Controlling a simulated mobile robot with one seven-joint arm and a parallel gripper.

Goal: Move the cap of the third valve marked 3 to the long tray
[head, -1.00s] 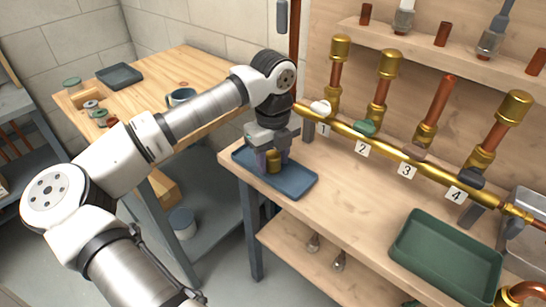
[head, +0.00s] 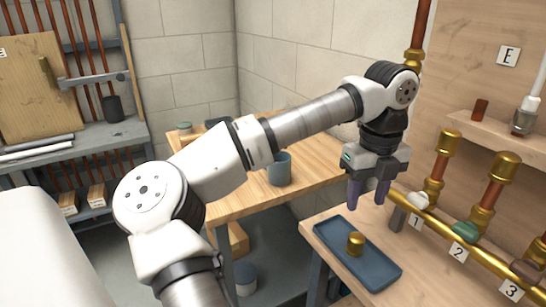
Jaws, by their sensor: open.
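A brass cap (head: 355,244) stands upright on the long blue tray (head: 384,278), in the tray's middle to far part. My gripper (head: 367,200) is open and empty above the far end of the tray, clear of the cap. The label 3 (head: 511,290) shows at the lower right edge of the head view; the top of that valve is out of view. The valves marked 1 (head: 449,142) and 2 (head: 505,167) have brass caps on their tops.
The brass manifold pipe (head: 436,227) runs along the bench right of the tray, with a white handle (head: 418,201) and a green handle (head: 465,232). A blue-grey mug (head: 280,170) stands on the wooden table (head: 240,196) behind my arm.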

